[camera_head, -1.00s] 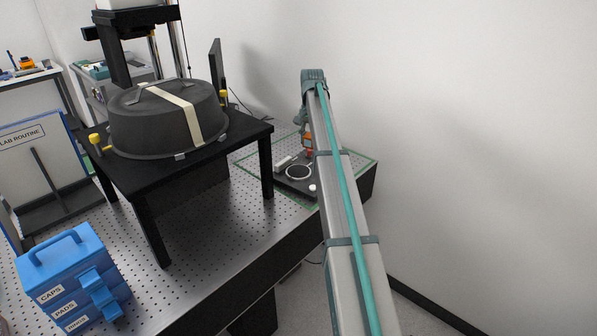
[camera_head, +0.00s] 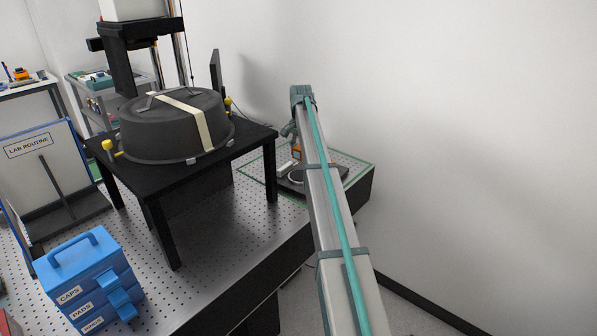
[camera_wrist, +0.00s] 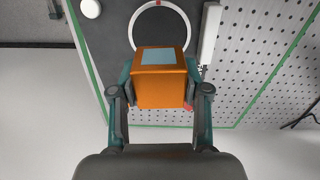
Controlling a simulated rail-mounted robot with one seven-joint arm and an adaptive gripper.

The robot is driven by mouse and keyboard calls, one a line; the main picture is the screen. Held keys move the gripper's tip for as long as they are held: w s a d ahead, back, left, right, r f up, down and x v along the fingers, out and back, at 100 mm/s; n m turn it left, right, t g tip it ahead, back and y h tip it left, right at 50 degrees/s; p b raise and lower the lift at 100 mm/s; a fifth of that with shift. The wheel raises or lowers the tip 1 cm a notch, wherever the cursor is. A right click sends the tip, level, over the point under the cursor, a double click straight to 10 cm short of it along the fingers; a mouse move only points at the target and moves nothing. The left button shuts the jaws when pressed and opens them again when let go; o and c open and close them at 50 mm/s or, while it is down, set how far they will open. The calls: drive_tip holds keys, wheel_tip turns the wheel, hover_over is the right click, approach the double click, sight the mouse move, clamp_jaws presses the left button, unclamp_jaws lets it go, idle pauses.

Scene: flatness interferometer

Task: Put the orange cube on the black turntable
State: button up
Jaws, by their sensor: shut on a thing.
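The orange cube (camera_wrist: 162,90), with a pale blue patch on its face, is between the two fingers of my gripper (camera_wrist: 160,100) in the wrist view. The fingers are shut on its sides. In the head view the cube (camera_head: 296,152) is a small orange spot below my gripper (camera_head: 295,132), partly hidden by my arm. A white ring (camera_wrist: 132,28) lies beyond the cube in the wrist view. In the head view it is on a dark plate (camera_head: 290,186) on the bench, partly hidden by my arm. I cannot tell whether this plate is the black turntable.
A white bar (camera_wrist: 209,35) lies right of the ring. A black stand (camera_head: 150,185) carries a large dark round tub (camera_head: 165,130) left of my arm. A blue drawer box (camera_head: 90,275) stands at front left. The perforated bench (camera_head: 215,230) is open between them.

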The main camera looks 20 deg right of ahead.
sight(301, 175)
drive_tip(key=shift+d+f+p, duration=0.1)
drive_tip(key=shift+f+p, duration=0.95)
drive_tip(key=shift+f, duration=2.85)
drive_tip(key=shift+f, duration=0.15)
drive_tip(key=o, duration=1.3)
drive_tip(key=shift+c, duration=0.2)
wheel_tip(301, 175, up, 12)
drive_tip(key=b, duration=0.3)
drive_tip(key=shift+r, duration=0.2)
